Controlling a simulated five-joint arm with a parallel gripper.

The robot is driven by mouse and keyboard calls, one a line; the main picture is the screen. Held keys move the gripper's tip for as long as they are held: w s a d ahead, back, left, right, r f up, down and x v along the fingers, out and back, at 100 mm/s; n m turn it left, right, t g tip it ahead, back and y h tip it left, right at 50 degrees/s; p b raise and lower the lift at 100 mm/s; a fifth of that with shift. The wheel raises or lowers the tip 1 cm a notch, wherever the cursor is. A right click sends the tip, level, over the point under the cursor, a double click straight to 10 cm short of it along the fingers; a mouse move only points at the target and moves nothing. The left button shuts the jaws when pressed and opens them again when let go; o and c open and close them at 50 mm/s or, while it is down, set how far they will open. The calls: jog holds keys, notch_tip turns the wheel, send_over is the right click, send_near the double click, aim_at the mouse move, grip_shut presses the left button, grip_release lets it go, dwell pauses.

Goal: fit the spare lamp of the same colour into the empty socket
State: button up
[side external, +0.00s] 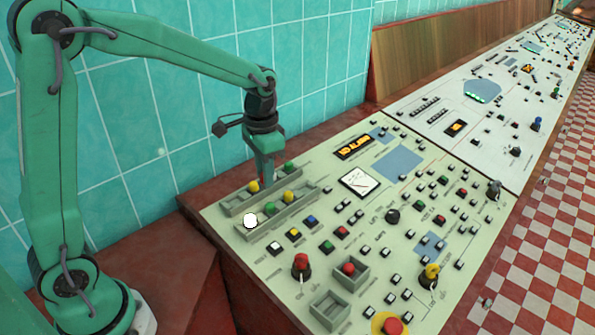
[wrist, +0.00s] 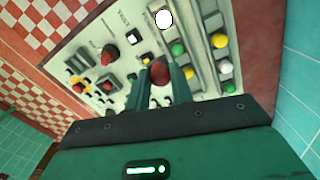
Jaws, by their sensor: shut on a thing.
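My gripper (side external: 266,178) points down over the trays at the panel's wall side. In the wrist view its fingers (wrist: 160,80) are shut on a red lamp (wrist: 159,71). The front tray (side external: 262,229) holds a white lamp (side external: 250,220), a green lamp (side external: 269,208) and a yellow lamp (side external: 288,196). The rear tray (side external: 232,209) shows a yellow lamp (side external: 253,187) and a green lamp (side external: 289,166); a pale lamp (wrist: 225,67) between them shows in the wrist view. The front tray's far end looks bare, but I cannot make out a socket there. The fingers hide part of the trays.
Nearby on the panel (side external: 385,225) stand a red knob (side external: 301,263), a boxed red button (side external: 348,268), a meter (side external: 359,183) and several square buttons. A tiled wall (side external: 225,120) rises close behind the rear tray.

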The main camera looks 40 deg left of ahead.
jog(key=w+a+f, duration=0.1)
jog(key=w+f, duration=0.1)
jog(key=w, duration=0.6)
jog(key=w+a+f, duration=0.1)
jog(key=w+f, duration=0.2)
jog(key=w, duration=0.5)
jog(key=shift+a+f, duration=0.15)
jog(key=shift+a, duration=0.2)
jog(key=shift+f, duration=0.2)
jog(key=shift+f, duration=2.45)
jog(key=shift+f, duration=0.85)
jog(key=o, duration=1)
jog(key=shift+o, duration=0.2)
jog(key=shift+r, duration=0.1)
notch_tip(320, 180, up, 8)
dwell(1.5)
